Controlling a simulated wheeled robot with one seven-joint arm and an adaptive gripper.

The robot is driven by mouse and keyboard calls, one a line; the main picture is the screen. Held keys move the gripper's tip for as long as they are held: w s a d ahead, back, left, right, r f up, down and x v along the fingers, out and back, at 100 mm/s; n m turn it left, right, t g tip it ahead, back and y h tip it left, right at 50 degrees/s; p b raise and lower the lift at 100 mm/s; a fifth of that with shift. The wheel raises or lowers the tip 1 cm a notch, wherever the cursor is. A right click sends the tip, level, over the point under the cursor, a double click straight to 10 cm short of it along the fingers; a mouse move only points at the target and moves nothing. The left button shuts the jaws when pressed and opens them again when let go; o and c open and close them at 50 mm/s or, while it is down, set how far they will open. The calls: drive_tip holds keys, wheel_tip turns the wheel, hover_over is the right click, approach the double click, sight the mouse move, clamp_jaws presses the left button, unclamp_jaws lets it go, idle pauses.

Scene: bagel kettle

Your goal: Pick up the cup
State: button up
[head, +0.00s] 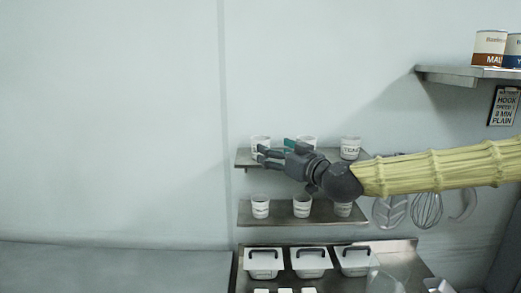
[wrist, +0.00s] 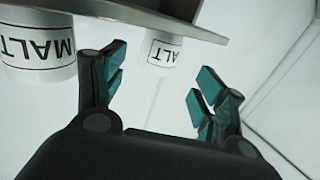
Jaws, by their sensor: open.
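Several white cups with black lettering stand upright on two wall shelves in the head view. On the upper shelf are a left cup (head: 261,140), a middle cup (head: 308,139) and a right cup (head: 350,147). My gripper (head: 265,156) is in front of the upper shelf, pointing left, and partly hides the left and middle cups. In the wrist view my gripper (wrist: 162,68) is open with nothing between its teal pads. There, a large cup marked MALT (wrist: 38,55) is beside the left finger, and a smaller cup (wrist: 161,54) appears farther off, beyond the gap. Both appear upside down.
The lower shelf (head: 290,220) holds more cups, including one on the left (head: 260,206). Lidded containers (head: 310,263) stand below. Utensils, including a whisk (head: 427,209), hang at right. Cans (head: 489,48) stand on a high right shelf. The left wall is bare.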

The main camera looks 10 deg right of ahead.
sight(266, 145)
drive_tip(key=shift+p+x, duration=0.35)
drive_tip(key=shift+x, duration=1.1)
drive_tip(key=shift+w, duration=0.15)
drive_tip(key=shift+r+p+x, duration=0.2)
drive_tip(key=shift+p+x, duration=1)
drive_tip(key=shift+x, duration=0.3)
drive_tip(key=shift+p+x, duration=0.35)
drive_tip(key=shift+x, duration=0.65)
drive_tip(key=shift+d+f, duration=0.1)
drive_tip(key=shift+d, duration=0.05)
drive_tip(key=c, duration=1.1)
